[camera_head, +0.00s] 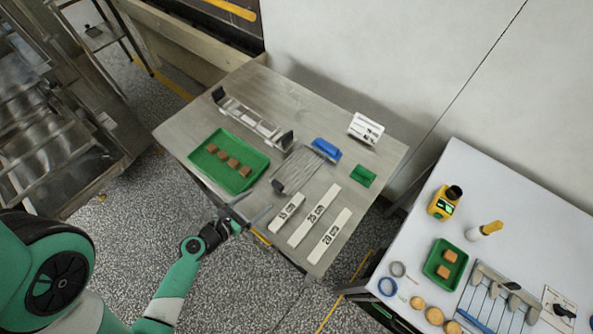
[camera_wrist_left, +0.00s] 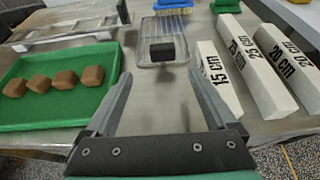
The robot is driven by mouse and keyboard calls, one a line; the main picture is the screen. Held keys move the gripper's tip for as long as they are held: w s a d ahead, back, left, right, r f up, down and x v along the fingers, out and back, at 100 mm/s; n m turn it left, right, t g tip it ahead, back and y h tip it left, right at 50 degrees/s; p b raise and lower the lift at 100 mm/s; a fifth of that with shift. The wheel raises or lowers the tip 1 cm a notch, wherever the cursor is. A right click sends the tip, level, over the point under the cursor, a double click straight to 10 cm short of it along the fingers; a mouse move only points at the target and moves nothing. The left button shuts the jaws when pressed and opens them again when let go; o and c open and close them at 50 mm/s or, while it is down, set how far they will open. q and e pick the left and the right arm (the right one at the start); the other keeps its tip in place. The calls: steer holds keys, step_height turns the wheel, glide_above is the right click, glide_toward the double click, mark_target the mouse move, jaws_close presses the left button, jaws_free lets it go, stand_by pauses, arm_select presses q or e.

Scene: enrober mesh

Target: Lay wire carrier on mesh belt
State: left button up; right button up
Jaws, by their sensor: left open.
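A wire rack (camera_head: 304,168), which looks like the wire carrier, lies flat on the metal table. It also shows ahead in the left wrist view (camera_wrist_left: 164,25), with a black block (camera_wrist_left: 162,50) at its near end. A long metal frame (camera_head: 250,118) with black end pieces lies behind it to the left; I cannot tell whether this is the mesh belt. My left gripper (camera_head: 249,207) is open and empty at the table's front edge, short of the rack. Its spread fingers (camera_wrist_left: 158,82) point toward the rack. My right gripper is not in view.
A green tray (camera_head: 207,170) with several brown pieces is left of the rack. Labelled white bars (camera_head: 314,214) lie to the right. A blue object (camera_head: 326,149), green block (camera_head: 363,175) and white sign (camera_head: 366,128) stand behind. A white side table (camera_head: 410,240) is at right.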

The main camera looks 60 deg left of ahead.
mark_target(275, 188)
arm_select(q)
steer(key=x, duration=0.5)
steer(key=shift+r, duration=0.1)
steer(key=shift+d+x, duration=0.2)
steer(key=shift+x, duration=2.65)
jaws_close()
